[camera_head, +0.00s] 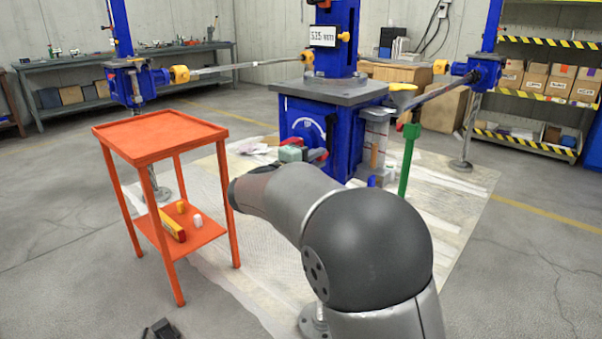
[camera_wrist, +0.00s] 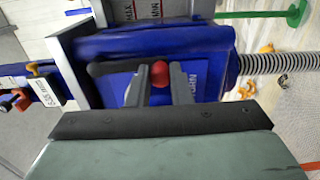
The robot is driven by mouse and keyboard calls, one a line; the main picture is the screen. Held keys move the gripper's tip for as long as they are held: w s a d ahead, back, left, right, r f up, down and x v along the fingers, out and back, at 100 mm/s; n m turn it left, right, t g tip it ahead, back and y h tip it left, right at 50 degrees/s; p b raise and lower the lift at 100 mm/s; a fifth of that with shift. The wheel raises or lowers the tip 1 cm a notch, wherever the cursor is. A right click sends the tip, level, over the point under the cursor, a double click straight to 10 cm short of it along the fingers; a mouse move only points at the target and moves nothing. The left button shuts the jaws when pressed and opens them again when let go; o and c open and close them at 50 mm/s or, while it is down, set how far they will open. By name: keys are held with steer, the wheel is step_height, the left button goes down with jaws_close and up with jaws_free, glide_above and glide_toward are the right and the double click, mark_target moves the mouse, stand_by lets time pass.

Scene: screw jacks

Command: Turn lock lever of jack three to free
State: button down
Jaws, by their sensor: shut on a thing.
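The blue jack housing (camera_wrist: 215,50) fills the middle of the wrist view. A dark lock lever (camera_wrist: 115,67) lies across its face, with a round red knob (camera_wrist: 160,73) at its right end. My gripper (camera_wrist: 159,85) has its two grey fingers on either side of the knob, shut on it. White lettering on the housing beside the right finger is too small to read. In the head view, the central blue jack (camera_head: 346,125) stands beyond my arm. My gripper (camera_head: 290,153) is small there, close to the jack's front; its fingertips and the lever are not clear.
An orange side table (camera_head: 160,133) stands at the left, with small items on its lower shelf. A green post (camera_head: 408,160) stands right of the central jack. Other blue jacks stand at left (camera_head: 135,82) and right (camera_head: 483,70), joined by shafts. Open floor lies in front at left.

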steer(key=shift+w+a, duration=0.1)
steer(key=shift+a, duration=0.05)
stand_by(0.3)
steer(key=c, duration=1.3)
jaws_free()
steer(key=p+v, duration=0.2)
steer(key=v, duration=1.5)
steer(key=shift+a, duration=0.15)
